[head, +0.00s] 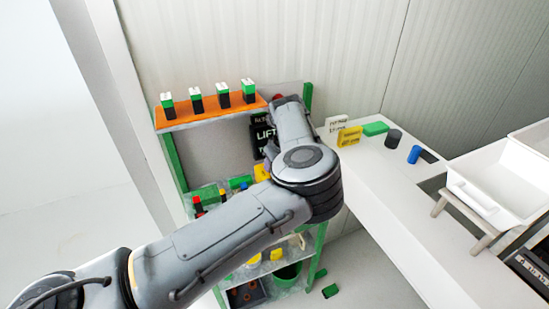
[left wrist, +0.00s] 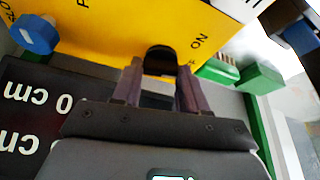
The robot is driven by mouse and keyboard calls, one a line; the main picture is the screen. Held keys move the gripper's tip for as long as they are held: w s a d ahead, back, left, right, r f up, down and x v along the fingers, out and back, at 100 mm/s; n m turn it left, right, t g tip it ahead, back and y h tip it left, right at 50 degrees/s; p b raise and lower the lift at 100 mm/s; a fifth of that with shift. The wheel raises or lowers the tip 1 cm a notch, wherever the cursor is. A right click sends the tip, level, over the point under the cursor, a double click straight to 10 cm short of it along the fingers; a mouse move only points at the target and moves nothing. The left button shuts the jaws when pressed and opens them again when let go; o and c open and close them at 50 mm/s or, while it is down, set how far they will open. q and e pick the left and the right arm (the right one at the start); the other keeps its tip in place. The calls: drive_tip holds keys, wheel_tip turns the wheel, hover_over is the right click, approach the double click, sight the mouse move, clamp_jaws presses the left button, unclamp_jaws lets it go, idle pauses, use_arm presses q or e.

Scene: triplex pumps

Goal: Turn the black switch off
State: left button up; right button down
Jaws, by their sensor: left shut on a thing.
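The black switch (left wrist: 161,58) shows in the left wrist view on a yellow panel (left wrist: 105,38). The word ON is printed to its right, with partly hidden lettering below it. My left gripper (left wrist: 160,76) has one finger on each side of the switch and is shut on it. In the head view my left arm crosses the front of the green-framed shelf, and its forearm hides the gripper and the switch. A bit of yellow (head: 262,172) shows beside the arm. My right gripper is in neither view.
A blue knob (left wrist: 34,34) sits on the yellow panel at left. A dark sign with white lettering (left wrist: 30,125) lies close to the gripper. Several green-and-black blocks stand on the orange shelf top (head: 210,115). A white counter (head: 385,200) holds loose parts and a white tray (head: 500,185).

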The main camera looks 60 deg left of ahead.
use_arm(q)
drive_tip(key=shift+r+m+t+p, duration=0.2)
drive_tip(key=shift+m+t+p, duration=0.2)
drive_tip(key=shift+m+p, duration=0.4)
drive_tip(key=shift+m, duration=0.4)
drive_tip(key=shift+f, duration=0.15)
drive_tip(key=o, duration=0.8)
drive_tip(key=v, duration=0.5)
drive_tip(key=p+v, duration=0.1)
drive_tip(key=v, duration=0.4)
drive_tip(key=shift+s+d+r, duration=0.1)
drive_tip(key=shift+s+r, duration=0.15)
drive_tip(key=shift+r, duration=0.15)
